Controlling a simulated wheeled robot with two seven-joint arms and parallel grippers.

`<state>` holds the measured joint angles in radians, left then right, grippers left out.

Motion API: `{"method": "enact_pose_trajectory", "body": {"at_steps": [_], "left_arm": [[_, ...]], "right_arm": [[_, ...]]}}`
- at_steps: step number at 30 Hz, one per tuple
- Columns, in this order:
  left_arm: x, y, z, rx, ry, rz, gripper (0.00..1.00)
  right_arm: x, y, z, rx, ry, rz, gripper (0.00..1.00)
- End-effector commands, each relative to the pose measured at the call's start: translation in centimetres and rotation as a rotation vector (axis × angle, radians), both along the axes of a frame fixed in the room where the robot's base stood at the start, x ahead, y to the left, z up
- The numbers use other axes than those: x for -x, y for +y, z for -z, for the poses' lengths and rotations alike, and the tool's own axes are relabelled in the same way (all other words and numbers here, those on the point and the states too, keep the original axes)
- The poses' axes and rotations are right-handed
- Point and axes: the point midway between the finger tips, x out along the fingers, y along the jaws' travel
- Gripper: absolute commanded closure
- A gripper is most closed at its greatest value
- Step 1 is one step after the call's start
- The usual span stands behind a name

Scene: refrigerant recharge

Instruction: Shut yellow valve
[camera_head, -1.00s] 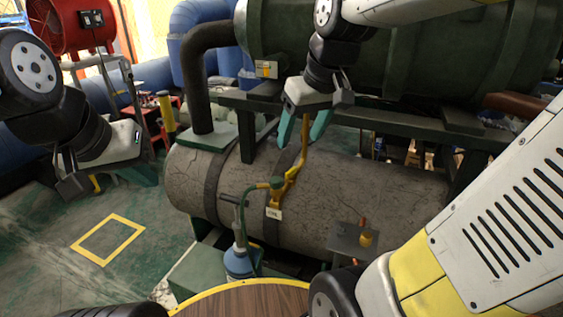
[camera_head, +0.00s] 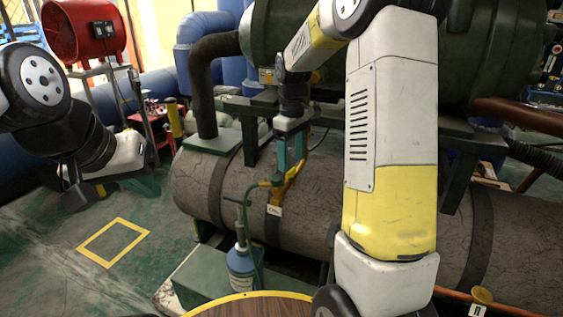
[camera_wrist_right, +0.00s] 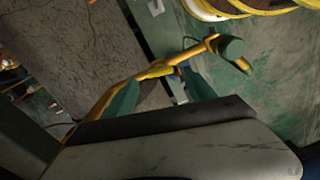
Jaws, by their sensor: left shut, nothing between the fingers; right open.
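The yellow valve (camera_head: 287,187) is a yellow pipe fitting with a long yellow lever, on the grey cracked tank (camera_head: 340,180). A tag hangs below it. My right gripper (camera_head: 291,170) is open and points down at the lever from above. In the right wrist view, the yellow lever (camera_wrist_right: 155,72) runs diagonally past the two spread teal fingertips of my right gripper (camera_wrist_right: 160,95). I cannot tell whether a finger touches it. My left gripper (camera_head: 110,190) is shut and empty, hanging over the floor at the left, away from the valve.
A green hose (camera_head: 252,205) joins the valve to a blue gas bottle (camera_head: 241,262) in front of the tank. A large green tank (camera_head: 480,60) sits above. A red fan (camera_head: 85,33) stands back left. The floor inside the yellow square (camera_head: 113,243) is clear.

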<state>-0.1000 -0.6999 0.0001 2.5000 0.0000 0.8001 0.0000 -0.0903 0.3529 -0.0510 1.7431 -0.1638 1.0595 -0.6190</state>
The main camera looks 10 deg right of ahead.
Motion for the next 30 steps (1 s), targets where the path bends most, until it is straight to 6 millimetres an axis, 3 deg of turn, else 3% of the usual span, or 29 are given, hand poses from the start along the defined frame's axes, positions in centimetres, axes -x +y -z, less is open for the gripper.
{"method": "enact_pose_trajectory", "body": {"at_steps": [6,17,27,30], "left_arm": [[0.0,0.0,0.0,0.0,0.0,0.0,1.0],[0.0,0.0,0.0,0.0,0.0,0.0,1.0],[0.0,0.0,0.0,0.0,0.0,0.0,1.0],[0.0,0.0,0.0,0.0,0.0,0.0,1.0]], "right_arm": [[0.1,0.0,2.8,0.0,0.001,0.0,0.36],[0.0,0.0,3.4,-0.001,-0.002,0.001,0.36],[0.0,0.0,3.4,0.0,-0.001,0.001,0.99],[0.0,0.0,3.4,0.0,-0.001,0.003,0.99]]}}
